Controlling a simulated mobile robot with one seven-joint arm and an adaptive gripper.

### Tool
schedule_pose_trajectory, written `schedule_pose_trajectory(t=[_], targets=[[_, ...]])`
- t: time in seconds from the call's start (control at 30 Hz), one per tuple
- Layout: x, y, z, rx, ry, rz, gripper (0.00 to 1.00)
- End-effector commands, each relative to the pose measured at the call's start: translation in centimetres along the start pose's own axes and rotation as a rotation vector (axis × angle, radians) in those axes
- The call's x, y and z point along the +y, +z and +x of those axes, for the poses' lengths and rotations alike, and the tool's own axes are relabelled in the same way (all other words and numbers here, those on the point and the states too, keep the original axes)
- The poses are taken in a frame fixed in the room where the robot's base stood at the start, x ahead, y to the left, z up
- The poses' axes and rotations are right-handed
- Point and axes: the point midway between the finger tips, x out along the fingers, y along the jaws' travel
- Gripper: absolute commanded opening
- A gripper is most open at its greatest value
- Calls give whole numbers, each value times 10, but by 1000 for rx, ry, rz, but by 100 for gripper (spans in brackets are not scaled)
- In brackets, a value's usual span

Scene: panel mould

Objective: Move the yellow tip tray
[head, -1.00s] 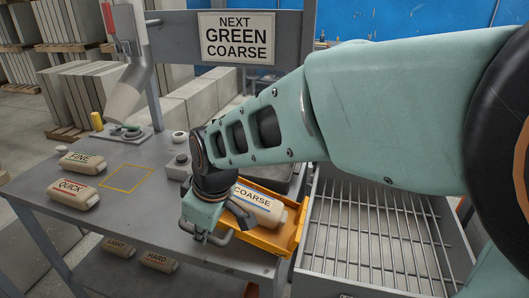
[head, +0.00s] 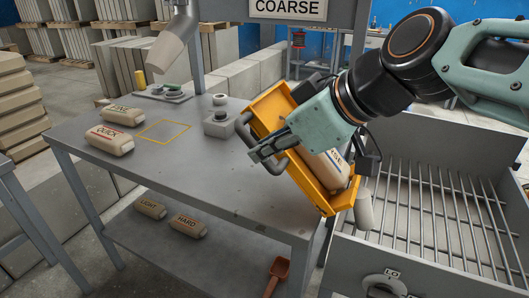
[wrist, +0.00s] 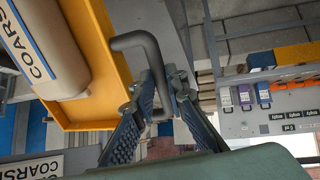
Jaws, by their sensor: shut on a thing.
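The yellow tip tray (head: 318,200) is raised off the grey table and tilted, with its low end to the lower right, near the barred bin. A beige bag marked COARSE (head: 325,168) lies in it, partly hidden by my wrist. A pale rounded piece (head: 363,210) shows beyond the low end; I cannot tell whether it belongs to the bag. My gripper (head: 268,150) is shut on the tray's dark grey bar handle. In the wrist view the handle (wrist: 150,62) runs between the fingers (wrist: 158,98), beside the tray wall (wrist: 98,45).
The barred bin (head: 343,248) stands right of the table (head: 215,188). A yellow outlined square (head: 165,131) on the table is empty. FINE (head: 123,115) and QUICK (head: 110,140) bags lie left. A button box (head: 219,124) stands behind. A red scoop (head: 277,277) hangs low in front.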

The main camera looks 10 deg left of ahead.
Motion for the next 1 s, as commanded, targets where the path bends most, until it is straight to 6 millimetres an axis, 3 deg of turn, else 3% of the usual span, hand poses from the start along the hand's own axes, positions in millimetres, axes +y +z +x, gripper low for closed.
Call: schedule_pose_trajectory(t=[0.4,0.97,1.0], targets=[[6,2,-21,105,7,20,0],[7,0,-26,120,7,24,0],[7,0,-26,120,7,24,17]])
